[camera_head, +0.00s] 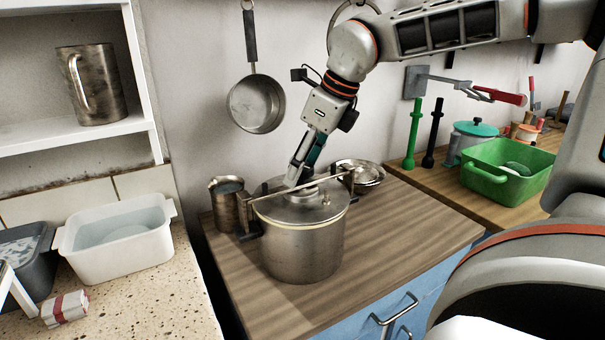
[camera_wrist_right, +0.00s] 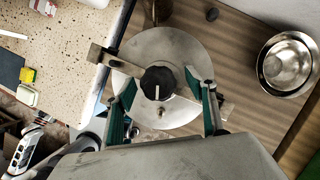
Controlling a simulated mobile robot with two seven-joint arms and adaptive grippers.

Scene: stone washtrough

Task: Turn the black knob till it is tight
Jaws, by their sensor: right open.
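A steel pot (camera_head: 302,245) with a flat lid (camera_head: 325,205) stands on the wooden counter. A clamp bar (camera_head: 262,195) crosses the lid. The black knob (camera_wrist_right: 158,82), with a white line on top, sits at the lid's middle in the right wrist view. My right gripper (camera_wrist_right: 163,88) is open, its green-padded fingers on either side of the knob with gaps. In the head view my right gripper (camera_head: 296,178) reaches down over the lid and hides the knob. Pale parts at the far left edge may be my left gripper; its jaws cannot be made out.
A metal jug (camera_head: 227,203) stands close left of the pot, and steel bowls (camera_head: 361,174) behind it. A pan (camera_head: 257,103) hangs on the wall. A white basin (camera_head: 118,240) is on the stone counter, a green tub (camera_head: 508,170) at right. The wood right of the pot is clear.

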